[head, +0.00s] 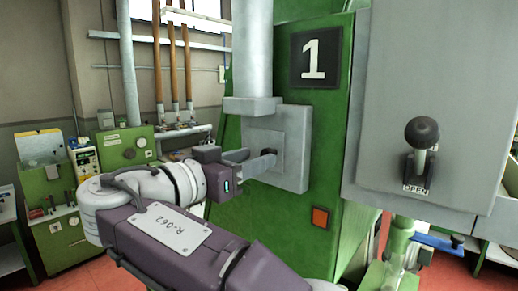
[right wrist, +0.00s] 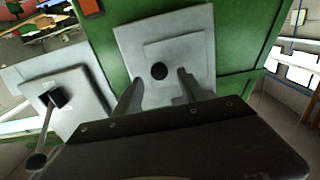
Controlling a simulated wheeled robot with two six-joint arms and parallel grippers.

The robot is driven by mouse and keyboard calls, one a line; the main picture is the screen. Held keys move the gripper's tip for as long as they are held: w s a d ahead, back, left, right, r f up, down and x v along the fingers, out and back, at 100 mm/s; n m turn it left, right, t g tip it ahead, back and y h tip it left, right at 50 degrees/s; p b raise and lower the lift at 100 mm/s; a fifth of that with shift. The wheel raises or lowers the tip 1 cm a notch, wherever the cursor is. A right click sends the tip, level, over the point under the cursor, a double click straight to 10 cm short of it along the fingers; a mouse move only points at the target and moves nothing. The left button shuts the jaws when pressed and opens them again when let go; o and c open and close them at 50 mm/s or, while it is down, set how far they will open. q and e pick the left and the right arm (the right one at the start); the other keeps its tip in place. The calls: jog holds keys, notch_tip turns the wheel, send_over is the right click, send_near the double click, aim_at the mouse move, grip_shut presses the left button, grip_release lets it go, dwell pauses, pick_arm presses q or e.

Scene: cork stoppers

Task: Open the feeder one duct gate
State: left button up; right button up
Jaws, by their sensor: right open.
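The green feeder (head: 330,150) carries a black plate with a white 1 (head: 314,60). A grey duct (head: 252,50) comes down to a square grey gate plate (head: 290,174) on its front. A small dark round knob (right wrist: 159,71) sits in the middle of this plate in the right wrist view. My right gripper (head: 257,158) is open and faces the plate, its fingers (right wrist: 158,86) to either side of the knob. I cannot tell whether they touch it. In the head view the fingers mostly hide the knob. My left gripper is not in view.
A grey box (head: 385,110) at the right bears a lever with a black ball knob (head: 421,132) above an OPEN label; the lever also shows in the right wrist view (right wrist: 46,128). Green cabinets (head: 128,148) stand behind at the left.

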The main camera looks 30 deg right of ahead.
jog(key=shift+w+d+r, duration=0.1)
jog(key=shift+d+r, duration=0.1)
jog(key=shift+d, duration=0.65)
jog(key=shift+w+d+f+p, duration=0.25)
jog(key=shift+w+d+p, duration=0.1)
jog(key=shift+w, duration=0.1)
jog(key=shift+a, duration=0.1)
jog(key=shift+c, duration=1.2)
jog(key=shift+s, duration=0.15)
grip_shut()
jog(key=shift+r, duration=0.15)
